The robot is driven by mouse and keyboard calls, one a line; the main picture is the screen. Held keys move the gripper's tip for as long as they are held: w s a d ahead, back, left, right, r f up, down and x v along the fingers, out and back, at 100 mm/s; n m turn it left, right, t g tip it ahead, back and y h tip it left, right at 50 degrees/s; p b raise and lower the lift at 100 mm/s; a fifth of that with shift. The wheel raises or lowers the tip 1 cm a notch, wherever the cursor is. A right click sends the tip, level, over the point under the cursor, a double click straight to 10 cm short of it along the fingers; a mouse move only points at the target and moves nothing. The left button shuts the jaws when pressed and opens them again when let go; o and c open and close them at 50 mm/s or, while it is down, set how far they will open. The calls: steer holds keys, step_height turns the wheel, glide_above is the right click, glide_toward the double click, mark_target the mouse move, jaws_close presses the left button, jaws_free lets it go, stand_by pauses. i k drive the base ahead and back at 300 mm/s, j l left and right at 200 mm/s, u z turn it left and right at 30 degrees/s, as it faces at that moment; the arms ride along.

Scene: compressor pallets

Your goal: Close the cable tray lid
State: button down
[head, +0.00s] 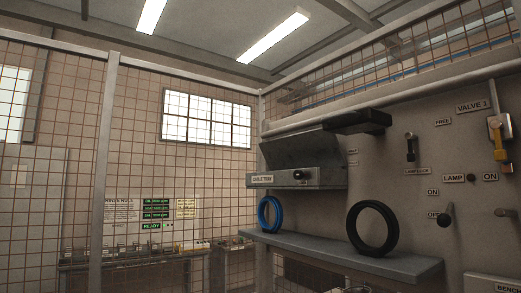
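The cable tray (318,181) is a grey metal box with a name label on its front, fixed to the wall panel right of the picture's middle. A small dark knob or latch sits on its front face. The dark lid (297,149) stands raised and tilted above the tray, so the tray is open; its inside is hidden from this low view. A thick black bar-like part (358,122) lies at the lid's upper right; I cannot tell what it belongs to. I cannot make out my gripper in the head view.
Below the tray, a grey shelf (345,255) carries a blue cable coil (270,214) and a larger black coil (373,228). Mesh fencing (185,185) encloses the left and back.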

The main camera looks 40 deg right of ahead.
mark_target(316, 148)
steer(key=i+u, duration=0.4)
steer(key=i+l+u, duration=0.25)
steer(key=i+u, duration=0.2)
steer(key=i+l+u, duration=0.65)
steer(key=u, duration=0.2)
steer(key=i+l+u, duration=0.25)
steer(key=l+u, duration=0.15)
steer(key=l, duration=0.25)
steer(key=u, duration=3.8)
